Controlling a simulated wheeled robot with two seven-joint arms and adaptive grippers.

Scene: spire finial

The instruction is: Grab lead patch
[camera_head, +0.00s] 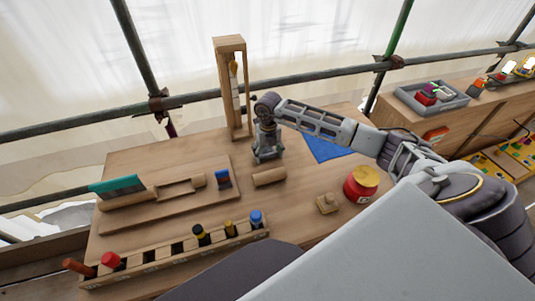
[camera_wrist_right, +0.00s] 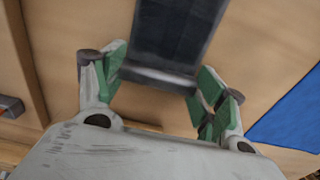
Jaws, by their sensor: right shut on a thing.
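My right gripper (camera_head: 266,156) is low over the middle of the wooden table, beside the foot of the wooden frame. In the right wrist view, the green-padded fingers stand on both sides of a dark grey, flat-looking piece, which I take to be the lead patch (camera_wrist_right: 175,38). The gripper is shut on it. The patch's far end runs out of the top of that view. In the head view the gripper hides most of the patch. My left gripper is not in view.
A tall wooden frame (camera_head: 222,80) stands behind the gripper. A blue sheet (camera_head: 322,150) lies to its right, with a red tin (camera_head: 352,190) nearer. A wooden cylinder (camera_head: 269,178) and a small block (camera_head: 327,204) lie in front. A slotted rack (camera_head: 165,257) lines the front left.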

